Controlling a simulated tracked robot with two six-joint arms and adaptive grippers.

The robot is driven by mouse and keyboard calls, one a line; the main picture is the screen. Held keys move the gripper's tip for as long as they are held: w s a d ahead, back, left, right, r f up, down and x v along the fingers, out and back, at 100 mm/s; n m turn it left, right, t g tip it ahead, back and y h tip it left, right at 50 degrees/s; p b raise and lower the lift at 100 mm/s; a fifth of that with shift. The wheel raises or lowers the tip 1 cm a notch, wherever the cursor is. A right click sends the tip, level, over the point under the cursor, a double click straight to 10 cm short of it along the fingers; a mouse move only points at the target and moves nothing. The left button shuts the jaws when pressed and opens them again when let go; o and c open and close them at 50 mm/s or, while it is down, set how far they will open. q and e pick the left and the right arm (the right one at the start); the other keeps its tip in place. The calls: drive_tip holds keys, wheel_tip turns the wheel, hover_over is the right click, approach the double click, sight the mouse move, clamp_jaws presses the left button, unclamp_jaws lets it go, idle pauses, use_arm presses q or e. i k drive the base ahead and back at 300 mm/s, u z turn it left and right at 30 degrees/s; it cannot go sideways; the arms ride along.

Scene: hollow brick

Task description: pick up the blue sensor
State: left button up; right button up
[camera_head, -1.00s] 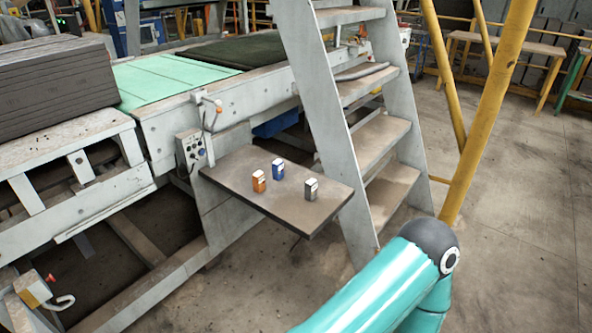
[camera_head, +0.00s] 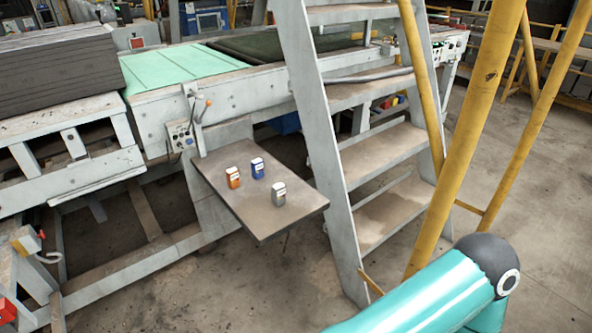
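The blue sensor (camera_head: 257,168) is a small upright block with a white top. It stands on a dark flat shelf (camera_head: 240,212) fixed to the side of the machine. An orange sensor (camera_head: 233,177) stands to its left and a grey sensor (camera_head: 279,194) stands nearer, to its right. The three stand apart from each other. Neither gripper is in view. Only a teal arm link of mine with a dark joint shows at the lower right, away from the shelf.
A metal stair (camera_head: 375,155) rises right beside the shelf. Yellow posts (camera_head: 468,140) stand further right. A control box with a lever (camera_head: 181,136) sits at the shelf's back left. A stack of dark boards (camera_head: 60,75) lies at the left. Open floor lies in front.

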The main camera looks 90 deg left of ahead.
sight(257, 165)
drive_tip(key=z, duration=0.55)
drive_tip(key=i, duration=0.25)
drive_tip(key=u, duration=2.8)
drive_tip(key=i, duration=0.2)
drive_tip(key=u, duration=1.1)
drive_tip(key=k, duration=0.35)
drive_tip(key=u, duration=0.5)
drive_tip(key=i, duration=1.45)
drive_tip(key=z, duration=0.45)
